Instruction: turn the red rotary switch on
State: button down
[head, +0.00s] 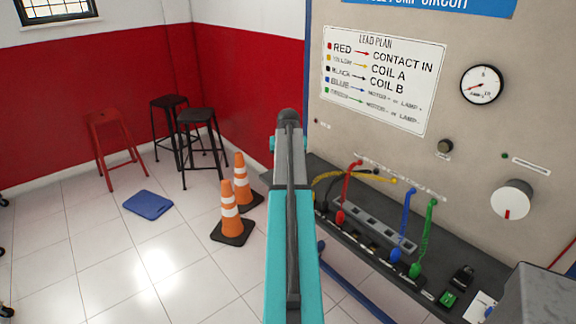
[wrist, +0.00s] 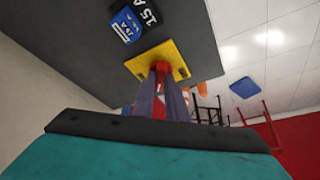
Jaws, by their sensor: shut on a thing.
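The red rotary switch (wrist: 161,67) is a red knob on a square yellow plate (wrist: 172,50), fixed to a dark grey surface in the wrist view. My gripper (wrist: 161,80) is shut on the red knob, with one finger on each side of it. The fingers cover most of the knob, so I cannot tell its turned position. In the head view my arm stands up the middle, and neither my fingers nor the red switch can be made out there.
A blue fuse-like block (wrist: 126,25) marked 15 A is beside the yellow plate. In the head view, a bench (head: 335,185) with coloured leads stands right, below a panel with a gauge (head: 482,84) and white knob (head: 512,200). Orange cones (head: 232,218) and stools (head: 200,118) stand left.

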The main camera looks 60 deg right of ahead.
jog(key=m, duration=0.1)
jog(key=m+g, duration=0.1)
jog(key=m, duration=0.1)
jog(key=m+g, duration=0.1)
jog(key=m, duration=0.1)
jog(key=shift+w+h, duration=0.3)
jog(key=shift+h, duration=0.1)
jog(key=m+g, duration=0.1)
jog(key=m, duration=0.1)
jog(key=m+g+b, duration=0.1)
jog(key=m, duration=0.2)
jog(key=shift+w, duration=0.15)
jog(key=c, duration=1.8)
grip_release()
jog(key=shift+o, duration=0.2)
jog(key=shift+a+r, duration=0.1)
jog(key=shift+r, duration=0.05)
jog(key=b+v, duration=0.2)
jog(key=v, duration=1.1)
jog(key=shift+r, duration=0.3)
